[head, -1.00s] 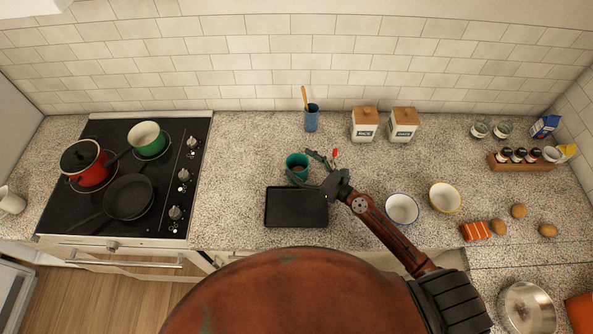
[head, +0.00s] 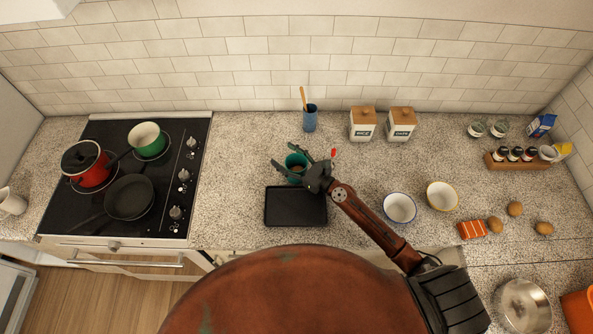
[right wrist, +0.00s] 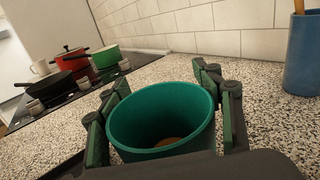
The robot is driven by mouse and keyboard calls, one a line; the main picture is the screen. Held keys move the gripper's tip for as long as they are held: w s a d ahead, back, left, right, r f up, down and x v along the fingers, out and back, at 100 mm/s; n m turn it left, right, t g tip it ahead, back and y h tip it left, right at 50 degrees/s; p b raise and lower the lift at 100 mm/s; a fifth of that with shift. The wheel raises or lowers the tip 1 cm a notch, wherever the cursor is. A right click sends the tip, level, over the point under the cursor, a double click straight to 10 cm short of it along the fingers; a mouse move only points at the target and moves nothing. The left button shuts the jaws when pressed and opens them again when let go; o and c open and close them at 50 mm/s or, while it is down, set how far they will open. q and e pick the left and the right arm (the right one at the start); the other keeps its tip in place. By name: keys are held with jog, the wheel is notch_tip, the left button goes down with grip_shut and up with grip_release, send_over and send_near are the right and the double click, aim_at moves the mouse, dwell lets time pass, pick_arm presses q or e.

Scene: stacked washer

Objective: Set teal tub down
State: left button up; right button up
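The teal tub (head: 296,161) stands upright on the counter just behind the black tray (head: 268,207). My right gripper (head: 289,156) is open, with one finger on either side of the tub. In the right wrist view the tub (right wrist: 160,115) fills the space between the two fingers, its open mouth facing up and something brownish at its bottom. The fingers are very close to its sides; firm contact does not show. My left gripper is not in view.
A blue utensil cup (head: 310,120) and two lidded canisters (head: 362,124) stand behind. Two bowls (head: 399,208) are to the right. The stove (head: 150,185) with pots is at the left. Counter left of the tub is clear.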

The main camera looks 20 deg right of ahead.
jog(key=c, duration=1.4)
grip_shut()
jog(key=shift+r, duration=0.1)
jog(key=s+r+p, duration=0.1)
jog(key=r+p, duration=0.1)
jog(key=r, duration=0.1)
jog(key=s+r+p, duration=0.2)
jog(key=r+p, duration=0.1)
jog(key=s+a+r+p, duration=0.1)
jog(key=s+r+p, duration=0.1)
jog(key=r+p, duration=0.1)
jog(key=shift+s+r, duration=0.15)
jog(key=shift+r, duration=0.25)
jog(key=s+a+r, duration=0.2)
jog(key=s+r, duration=0.1)
jog(key=s, duration=0.5)
jog(key=s+d+f+m+t+h+b, duration=0.1)
jog(key=d+f+b, duration=0.4)
jog(key=d+b, duration=0.5)
jog(key=b, duration=0.4)
jog(key=shift+s+f+h, duration=0.15)
jog(key=shift+s+h, duration=0.15)
jog(key=shift+h, duration=0.1)
